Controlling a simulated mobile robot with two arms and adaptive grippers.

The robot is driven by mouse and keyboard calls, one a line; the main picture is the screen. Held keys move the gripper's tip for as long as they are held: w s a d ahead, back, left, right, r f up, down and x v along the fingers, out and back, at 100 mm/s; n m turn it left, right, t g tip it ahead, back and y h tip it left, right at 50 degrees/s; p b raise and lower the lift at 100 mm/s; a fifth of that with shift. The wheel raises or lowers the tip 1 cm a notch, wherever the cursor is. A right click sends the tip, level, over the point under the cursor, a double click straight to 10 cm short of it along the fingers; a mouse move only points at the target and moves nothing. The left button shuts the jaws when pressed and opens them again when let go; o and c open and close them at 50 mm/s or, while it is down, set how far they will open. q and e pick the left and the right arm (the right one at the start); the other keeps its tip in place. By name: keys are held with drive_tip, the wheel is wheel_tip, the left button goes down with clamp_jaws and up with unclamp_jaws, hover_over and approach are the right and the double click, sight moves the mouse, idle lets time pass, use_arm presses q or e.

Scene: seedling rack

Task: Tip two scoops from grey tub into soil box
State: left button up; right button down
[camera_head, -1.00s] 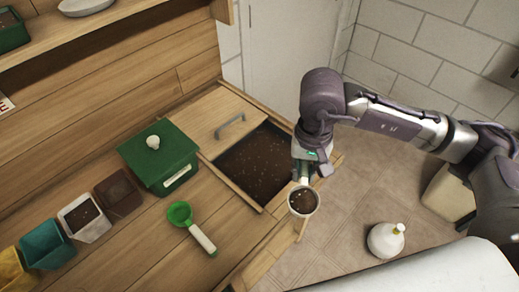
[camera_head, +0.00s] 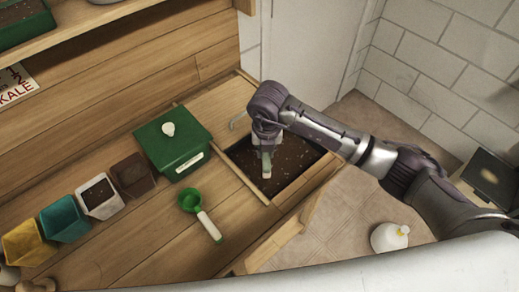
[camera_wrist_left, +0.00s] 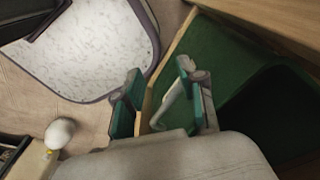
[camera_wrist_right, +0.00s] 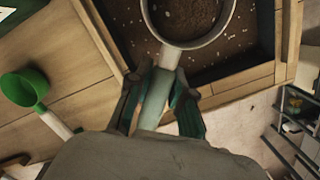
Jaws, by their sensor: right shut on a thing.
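My right gripper (camera_head: 266,150) is shut on the pale handle of a scoop (camera_wrist_right: 155,100). It is over the soil box (camera_head: 304,188), a wood-framed bin of dark soil sunk in the bench. In the right wrist view the round scoop bowl has a light rim and dark speckled soil within it, above the box's soil. The bowl is hard to make out in the head view. My left gripper (camera_wrist_left: 162,105) has its fingers apart, beside a wooden edge and a dark green surface; it is outside the head view.
A green lidded box (camera_head: 172,150) stands left of the soil box. A green scoop with a white handle (camera_head: 200,215) lies on the bench. Several small pots (camera_head: 100,200) form a row at left. A white round bottle (camera_head: 390,238) is at lower right.

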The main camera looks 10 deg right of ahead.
drive_tip(key=m+t+y+b, duration=0.2)
drive_tip(key=m+y+b, duration=0.1)
drive_tip(key=y+b, duration=0.1)
drive_tip(key=f+m+t+y+b, duration=0.1)
drive_tip(key=m+t+y+b, duration=0.1)
drive_tip(key=b, duration=0.4)
drive_tip(key=m+t+y+b, duration=0.2)
drive_tip(key=m+y+b, duration=0.1)
drive_tip(key=y+b, duration=0.2)
drive_tip(key=shift+w+d+f+m+t+y+b, duration=0.2)
drive_tip(key=shift+w+m+t+y+b, duration=0.15)
drive_tip(key=shift+b, duration=0.25)
drive_tip(key=shift+d+r, duration=0.1)
drive_tip(key=shift+r, duration=0.15)
idle(0.3)
